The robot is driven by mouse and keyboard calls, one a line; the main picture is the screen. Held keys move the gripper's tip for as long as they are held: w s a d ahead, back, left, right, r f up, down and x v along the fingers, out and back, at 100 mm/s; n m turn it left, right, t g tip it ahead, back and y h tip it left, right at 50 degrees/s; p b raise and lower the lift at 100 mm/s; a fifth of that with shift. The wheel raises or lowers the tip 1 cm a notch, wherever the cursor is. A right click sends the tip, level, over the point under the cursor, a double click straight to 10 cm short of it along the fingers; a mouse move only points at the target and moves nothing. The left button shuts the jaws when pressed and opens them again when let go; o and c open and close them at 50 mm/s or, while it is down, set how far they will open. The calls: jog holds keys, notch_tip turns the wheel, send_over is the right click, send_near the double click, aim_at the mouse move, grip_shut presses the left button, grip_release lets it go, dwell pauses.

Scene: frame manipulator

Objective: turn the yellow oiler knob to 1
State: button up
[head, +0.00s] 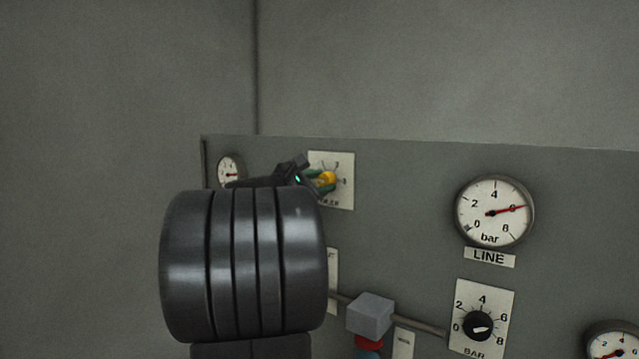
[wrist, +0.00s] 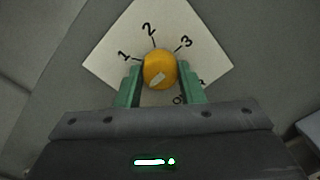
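The yellow oiler knob (wrist: 160,69) sits on a white plate (wrist: 105,61) marked 1, 2 and 3, which appears tilted in the wrist view. A pale pointer mark on the knob lies slantwise, from lower left to upper right; I cannot tell which end points. My gripper (wrist: 160,80) has its green fingers on either side of the knob, and both seem to touch it. In the head view the knob (head: 327,180) shows just past my gripper (head: 318,182). The plate's lower lettering is partly hidden by the right finger.
The grey panel (head: 400,178) also carries a LINE gauge (head: 494,211), a black BAR knob (head: 479,326), a small gauge (head: 230,170) and another gauge (head: 612,343). A grey block on a rod (head: 369,314) sticks out below. My arm hides the panel's lower left.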

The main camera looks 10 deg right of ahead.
jog(key=shift+f+m+b, duration=0.15)
jog(key=shift+m+b, duration=0.25)
jog(key=shift+b, duration=0.15)
jog(key=shift+f+m+b, duration=0.1)
jog(key=shift+m+b, duration=0.5)
jog(key=shift+b, duration=0.3)
jog(key=m+b, duration=0.3)
jog(key=b, duration=0.1)
jog(key=m+b, duration=0.3)
jog(key=m, duration=0.1)
jog(key=shift+y+b, duration=0.3)
jog(key=shift+b, duration=0.05)
jog(key=shift+r+m+b, duration=0.2)
jog(key=shift+m+b, duration=0.6)
jog(key=shift+m, duration=0.4)
jog(key=o, duration=1)
